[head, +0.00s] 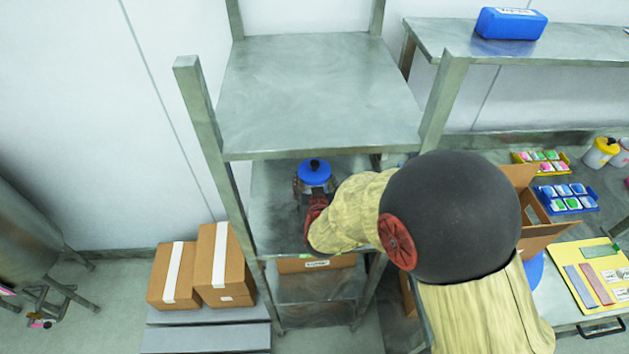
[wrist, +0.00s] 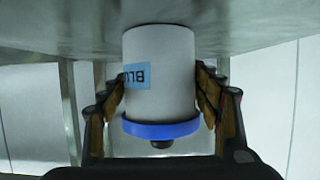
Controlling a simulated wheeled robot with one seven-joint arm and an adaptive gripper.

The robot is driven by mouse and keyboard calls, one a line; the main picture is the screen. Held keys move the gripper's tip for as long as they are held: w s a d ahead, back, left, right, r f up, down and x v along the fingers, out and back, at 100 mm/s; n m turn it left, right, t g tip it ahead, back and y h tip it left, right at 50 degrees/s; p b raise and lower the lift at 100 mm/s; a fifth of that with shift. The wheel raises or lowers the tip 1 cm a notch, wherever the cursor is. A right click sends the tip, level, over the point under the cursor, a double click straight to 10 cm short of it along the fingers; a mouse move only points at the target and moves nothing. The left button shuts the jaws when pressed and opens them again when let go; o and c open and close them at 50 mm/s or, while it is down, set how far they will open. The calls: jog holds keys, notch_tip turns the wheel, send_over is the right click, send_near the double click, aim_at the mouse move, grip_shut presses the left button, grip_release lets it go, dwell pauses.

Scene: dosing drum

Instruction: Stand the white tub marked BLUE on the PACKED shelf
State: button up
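The white tub with a blue lid (head: 315,173) is at the middle shelf (head: 270,208) of the metal rack, upright. In the wrist view, which is upside down, the white tub (wrist: 165,75) shows a blue label reading "BLU", with the rest out of sight. My gripper (wrist: 160,80) has one finger on each side of the tub, apparently pressed against its wall. The tub's base meets or nearly meets the metal surface (wrist: 240,25); I cannot tell if it rests there. In the head view my gripper (head: 312,208) hides most of the tub's body. No PACKED marking is readable.
The upper shelf (head: 315,90) is bare, above the tub. Rack posts (head: 205,125) stand close on both sides. A labelled box (head: 315,264) sits below. Taped cartons (head: 222,262) are at left. A bench with trays (head: 565,200) is at right.

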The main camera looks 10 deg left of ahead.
jog(key=o, duration=0.4)
jog(key=shift+c, duration=0.2)
jog(key=shift+r, duration=0.15)
jog(key=shift+s+r, duration=0.15)
jog(key=p+v, duration=0.2)
jog(key=v, duration=0.9)
jog(key=shift+s+p, duration=0.3)
jog(key=shift+d, duration=0.2)
